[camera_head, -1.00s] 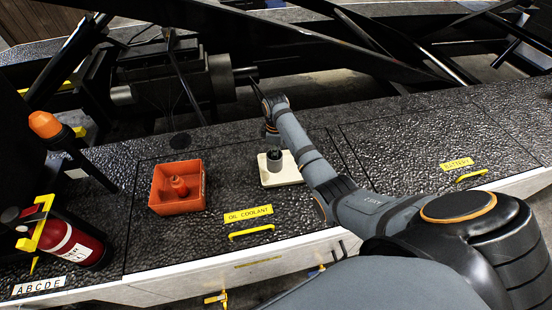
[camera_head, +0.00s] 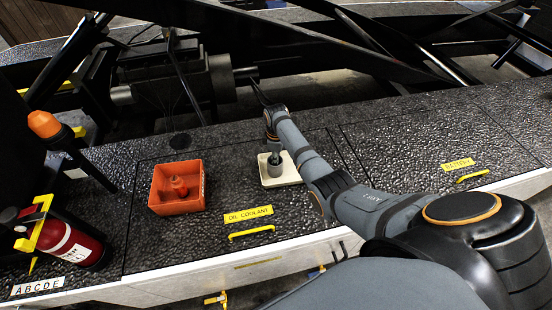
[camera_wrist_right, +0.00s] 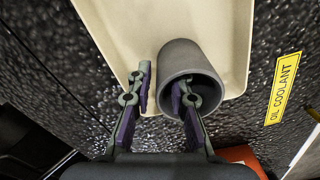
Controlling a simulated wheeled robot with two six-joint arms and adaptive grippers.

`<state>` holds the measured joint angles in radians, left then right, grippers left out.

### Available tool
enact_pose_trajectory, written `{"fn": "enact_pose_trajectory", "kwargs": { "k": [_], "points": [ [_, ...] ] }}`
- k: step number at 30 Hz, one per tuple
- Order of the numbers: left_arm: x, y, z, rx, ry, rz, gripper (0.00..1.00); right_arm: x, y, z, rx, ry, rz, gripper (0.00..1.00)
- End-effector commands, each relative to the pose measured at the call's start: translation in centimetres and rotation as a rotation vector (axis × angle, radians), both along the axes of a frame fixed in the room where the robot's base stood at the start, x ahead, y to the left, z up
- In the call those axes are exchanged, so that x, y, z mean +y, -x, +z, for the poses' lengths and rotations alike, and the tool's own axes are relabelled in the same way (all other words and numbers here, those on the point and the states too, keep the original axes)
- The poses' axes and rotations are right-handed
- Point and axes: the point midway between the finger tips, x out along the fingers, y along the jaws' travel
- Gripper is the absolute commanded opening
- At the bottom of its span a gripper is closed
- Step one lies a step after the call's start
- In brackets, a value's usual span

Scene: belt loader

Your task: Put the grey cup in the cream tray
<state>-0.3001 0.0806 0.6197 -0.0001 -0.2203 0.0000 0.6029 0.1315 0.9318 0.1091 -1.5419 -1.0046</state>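The grey cup (camera_head: 275,167) stands upright, or nearly so, in the cream tray (camera_head: 293,180), below my right gripper (camera_head: 273,149). In the right wrist view the cup (camera_wrist_right: 180,52) has its mouth towards the camera, over the tray (camera_wrist_right: 115,30). My right gripper (camera_wrist_right: 167,92) straddles the cup's wall there: one finger is inside the mouth and the other outside. Gaps show between the fingers and the wall, so it looks open. Whether the cup's base rests fully on the tray floor is hard to see. My left gripper is not in view.
An orange bin (camera_head: 160,203) with an orange object (camera_head: 179,186) inside stands left of the tray. A yellow handle (camera_head: 251,231) lies in front. A red extinguisher (camera_head: 78,246) is at far left. Dark machine bars cross behind. The textured deck right of my arm is clear.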

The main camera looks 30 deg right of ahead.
Motion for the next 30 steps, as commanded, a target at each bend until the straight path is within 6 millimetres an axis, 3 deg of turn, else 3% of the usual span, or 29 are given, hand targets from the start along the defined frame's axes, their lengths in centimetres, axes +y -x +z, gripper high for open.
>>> {"fn": "enact_pose_trajectory", "kwargs": {
  "k": [12,24,30],
  "points": [
    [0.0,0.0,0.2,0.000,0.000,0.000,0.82,0.0,-0.1,0.8,-0.002,0.000,0.000,0.29],
    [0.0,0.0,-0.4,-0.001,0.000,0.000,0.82,-0.1,-0.1,9.7,-0.003,0.001,0.000,0.29],
    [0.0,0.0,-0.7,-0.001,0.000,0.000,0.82,0.0,-0.1,12.0,-0.001,0.000,0.000,0.29]
  ]
}}
